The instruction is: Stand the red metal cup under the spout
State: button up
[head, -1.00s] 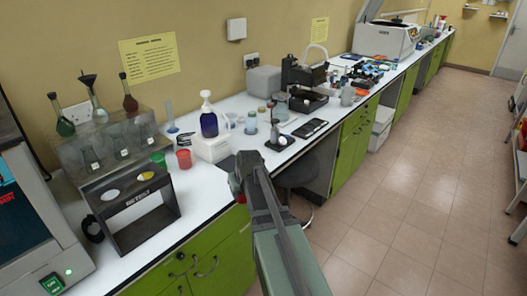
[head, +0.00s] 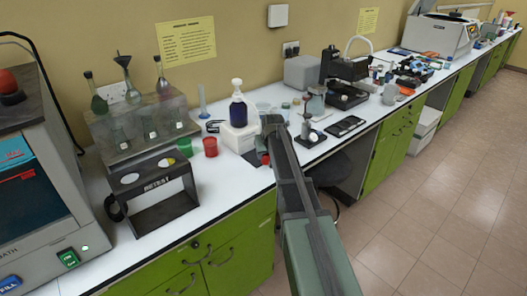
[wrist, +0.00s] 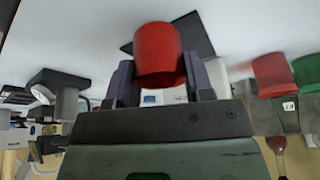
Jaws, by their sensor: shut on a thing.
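A red cup (wrist: 157,52) is held between the two fingers of my gripper (wrist: 160,76) in the wrist view. In the head view only a small red part of this cup (head: 265,159) shows beside my arm, at the counter's front. My gripper is over the counter, in front of a white dispenser base (head: 238,138) with a blue pump bottle (head: 238,111) on it. A dark flat plate (head: 255,158) lies in front of that base, and the held cup is close to it. The spout itself cannot be made out. Whether the cup touches the surface is unclear.
Another red cup (head: 210,147) and a green cup (head: 185,147) stand left of the dispenser. A black rack (head: 165,205) is further left. A small stand (head: 309,140) and a black flat device (head: 345,126) are to the right.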

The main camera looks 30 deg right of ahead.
jog(key=w, duration=0.3)
jog(key=shift+d, duration=0.25)
jog(key=shift+b+x, duration=1)
jog(key=shift+x, duration=0.1)
jog(key=shift+r, duration=0.3)
jog(key=shift+f, duration=0.3)
jog(key=o, duration=0.9)
jog(key=shift+r, duration=0.15)
